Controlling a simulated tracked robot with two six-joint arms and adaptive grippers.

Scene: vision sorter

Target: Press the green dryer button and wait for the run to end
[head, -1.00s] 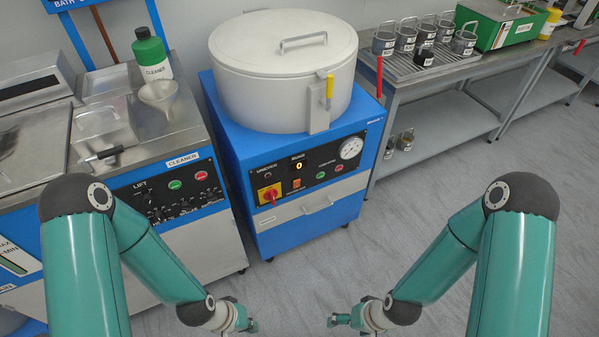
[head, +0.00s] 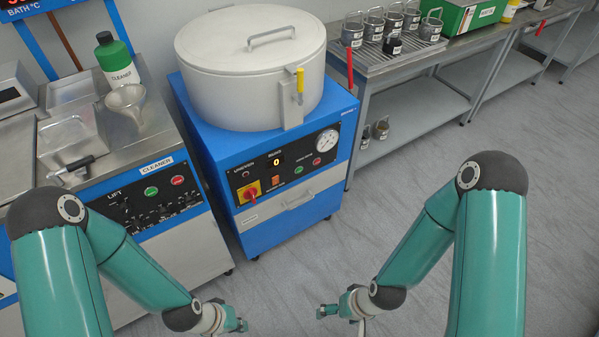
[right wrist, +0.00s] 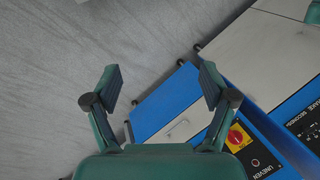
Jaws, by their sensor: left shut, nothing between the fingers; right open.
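The dryer (head: 215,170) is a blue cabinet under a round white drum whose lid (head: 250,45) is down. On its black front panel, the small green button (head: 297,169) sits left of a red button (head: 316,161), below and left of a dial. The display (head: 277,161) reads 0. My left gripper (head: 241,325) is shut and empty, low in front of the dryer. My right gripper (head: 326,311) is open and empty, to its right and also below the panel. In the right wrist view, my open fingers (right wrist: 160,85) frame floor and the dryer's lower front; the green button is not visible there.
The cleaner bench (head: 170,245) stands left, with its own green button (head: 151,191), a bottle (head: 116,62) and a funnel (head: 126,104). A red-yellow switch (head: 249,192) is on the dryer panel. A steel table (head: 400,65) with mugs stands right. The floor in front is clear.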

